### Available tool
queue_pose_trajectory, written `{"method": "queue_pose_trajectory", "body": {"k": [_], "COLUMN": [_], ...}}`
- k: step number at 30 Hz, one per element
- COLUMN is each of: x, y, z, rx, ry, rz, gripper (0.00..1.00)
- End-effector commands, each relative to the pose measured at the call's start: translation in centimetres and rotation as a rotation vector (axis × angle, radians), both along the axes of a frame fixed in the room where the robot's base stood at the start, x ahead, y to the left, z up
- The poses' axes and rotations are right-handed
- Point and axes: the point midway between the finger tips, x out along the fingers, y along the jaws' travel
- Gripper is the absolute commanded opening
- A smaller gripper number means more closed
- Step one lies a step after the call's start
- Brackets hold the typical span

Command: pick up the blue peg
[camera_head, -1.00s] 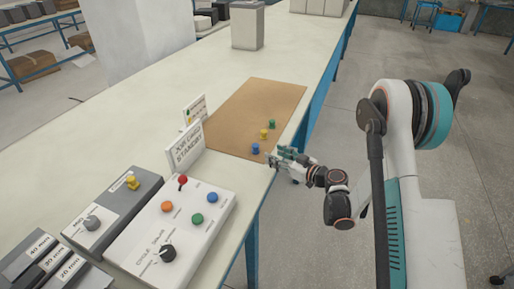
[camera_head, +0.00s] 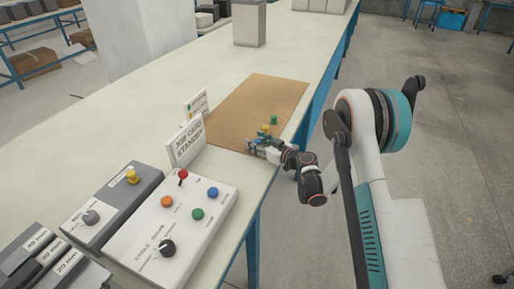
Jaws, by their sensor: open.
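My gripper (camera_head: 257,147) is open at the near right part of the brown mat, by the table's edge. It is where the blue peg stood a moment ago. The blue peg is largely hidden by the fingers, and I cannot tell whether they touch it or surround it. A yellow peg (camera_head: 265,130) stands just behind the gripper, partly covered. A green peg (camera_head: 274,119) stands further back on the mat.
The brown mat (camera_head: 245,100) is mostly clear to the left of the pegs. A job card sign (camera_head: 187,141) and a white control box (camera_head: 150,240) with coloured buttons stand to the left. A grey container (camera_head: 249,25) stands at the back.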

Motion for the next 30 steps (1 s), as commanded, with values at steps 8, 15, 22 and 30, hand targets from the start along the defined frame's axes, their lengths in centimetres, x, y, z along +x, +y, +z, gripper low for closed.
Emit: {"method": "queue_pose_trajectory", "body": {"k": [8,15,22,30], "x": [0.0,0.0,0.0,0.0], "y": [0.0,0.0,0.0,0.0], "z": [0.1,0.0,0.0,1.4], "rx": [0.000,0.000,-0.001,0.000], "ry": [0.000,0.000,0.000,0.000], "rz": [0.000,0.000,0.000,0.000], "gripper": [0.31,0.03,0.03,0.03]}}
